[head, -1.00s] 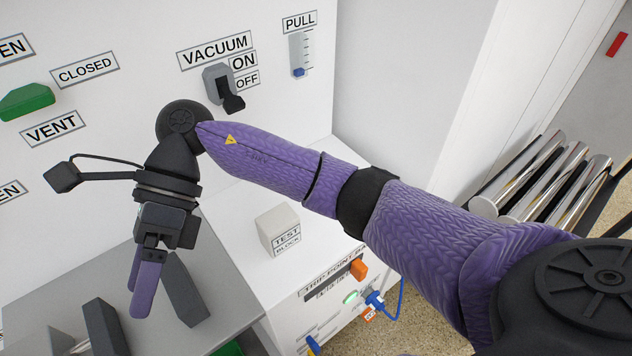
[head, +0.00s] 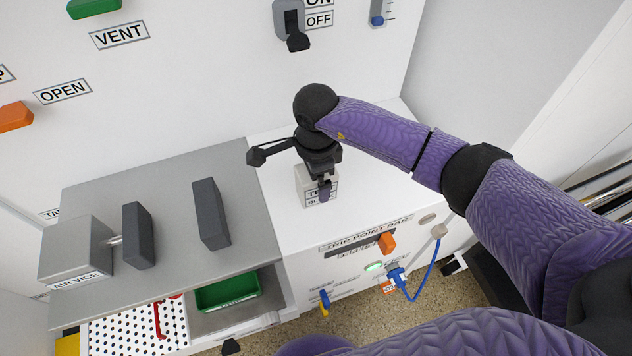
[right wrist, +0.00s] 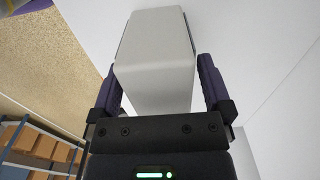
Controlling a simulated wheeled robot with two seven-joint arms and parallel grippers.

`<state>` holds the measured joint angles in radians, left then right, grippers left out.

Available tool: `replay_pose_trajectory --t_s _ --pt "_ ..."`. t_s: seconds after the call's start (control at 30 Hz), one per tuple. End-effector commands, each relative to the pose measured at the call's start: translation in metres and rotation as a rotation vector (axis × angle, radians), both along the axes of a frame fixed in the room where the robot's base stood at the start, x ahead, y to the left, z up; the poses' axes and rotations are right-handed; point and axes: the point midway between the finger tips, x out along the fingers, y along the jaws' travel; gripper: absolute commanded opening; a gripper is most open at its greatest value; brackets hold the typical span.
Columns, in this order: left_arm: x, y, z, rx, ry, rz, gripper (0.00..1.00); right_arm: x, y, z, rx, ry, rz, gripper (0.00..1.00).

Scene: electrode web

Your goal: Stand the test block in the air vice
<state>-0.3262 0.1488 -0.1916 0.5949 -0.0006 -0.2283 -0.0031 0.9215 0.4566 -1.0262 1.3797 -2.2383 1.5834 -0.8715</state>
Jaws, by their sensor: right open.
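The test block (head: 304,186) is a pale, upright block with a label on its front, standing on the white top of the trip point bar unit. My right gripper (head: 324,190) is over it, pointing down, and partly hides it. In the right wrist view the block (right wrist: 155,60) sits between the two purple fingers of the open right gripper (right wrist: 162,88). The air vice (head: 75,250) is on the grey bench to the left. Its two dark upright jaws (head: 138,235) (head: 210,214) stand apart with an empty gap between them. My left gripper is not in view.
The grey bench top (head: 170,180) is otherwise clear. Below it are a green tray (head: 227,290) and a perforated white panel (head: 125,325). A wall with a vacuum switch (head: 291,25) and an orange handle (head: 14,116) rises behind. A blue cable (head: 428,270) hangs at the unit's front.

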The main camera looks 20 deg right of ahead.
Motion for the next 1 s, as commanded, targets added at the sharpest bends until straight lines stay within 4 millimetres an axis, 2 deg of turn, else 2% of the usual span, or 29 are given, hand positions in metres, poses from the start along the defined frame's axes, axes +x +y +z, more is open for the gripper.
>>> replay_pose_trajectory --t_s 0.07,0.53,0.57,0.83,1.0 --pt "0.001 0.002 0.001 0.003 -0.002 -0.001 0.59 0.000 0.000 0.002 0.000 -0.001 0.000 1.00" --pt "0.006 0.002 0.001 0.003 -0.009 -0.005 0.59 0.000 0.000 0.002 0.001 -0.001 -0.001 0.03" --pt "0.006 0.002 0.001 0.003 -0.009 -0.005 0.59 0.000 0.000 0.002 0.001 -0.001 -0.001 0.00" --pt "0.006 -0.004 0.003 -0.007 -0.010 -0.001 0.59 0.001 0.000 0.008 0.001 -0.003 -0.001 0.00" --pt "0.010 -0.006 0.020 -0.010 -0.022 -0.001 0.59 0.002 0.000 0.053 0.002 -0.009 0.000 0.00"
